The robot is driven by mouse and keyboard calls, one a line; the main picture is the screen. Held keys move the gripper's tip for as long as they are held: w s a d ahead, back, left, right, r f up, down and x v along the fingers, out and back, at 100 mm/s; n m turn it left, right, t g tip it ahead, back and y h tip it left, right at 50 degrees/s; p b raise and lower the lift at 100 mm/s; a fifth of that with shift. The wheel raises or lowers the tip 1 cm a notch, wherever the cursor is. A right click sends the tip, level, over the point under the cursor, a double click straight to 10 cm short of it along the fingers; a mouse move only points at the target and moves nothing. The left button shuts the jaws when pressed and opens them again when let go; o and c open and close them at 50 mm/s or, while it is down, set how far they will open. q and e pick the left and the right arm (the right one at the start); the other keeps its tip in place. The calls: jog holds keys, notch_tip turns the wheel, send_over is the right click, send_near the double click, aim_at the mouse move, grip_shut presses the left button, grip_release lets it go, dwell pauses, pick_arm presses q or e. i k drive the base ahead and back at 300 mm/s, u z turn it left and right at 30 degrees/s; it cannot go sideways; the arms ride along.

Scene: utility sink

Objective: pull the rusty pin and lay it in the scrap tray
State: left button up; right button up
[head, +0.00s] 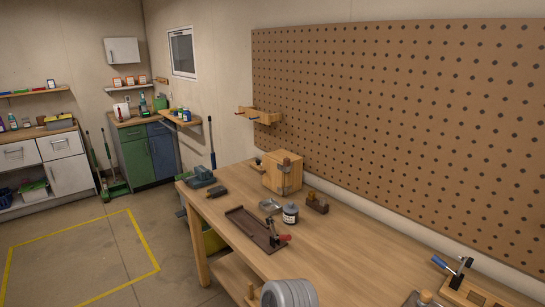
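A light wooden box (281,178) stands on the workbench against the pegboard wall. A dark, reddish-brown hinge-like fitting (287,164) is on its upper edge; the rusty pin may be there, but it is too small to tell apart. A long, dark brown shallow tray (243,219), possibly the scrap tray, lies in front of the box near the bench's left edge. No pin shows in it.
The bench's middle right is clear.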

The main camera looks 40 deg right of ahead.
aim_at(271, 208)
jog(key=i, duration=3.25)
jog(key=z, duration=3.9)
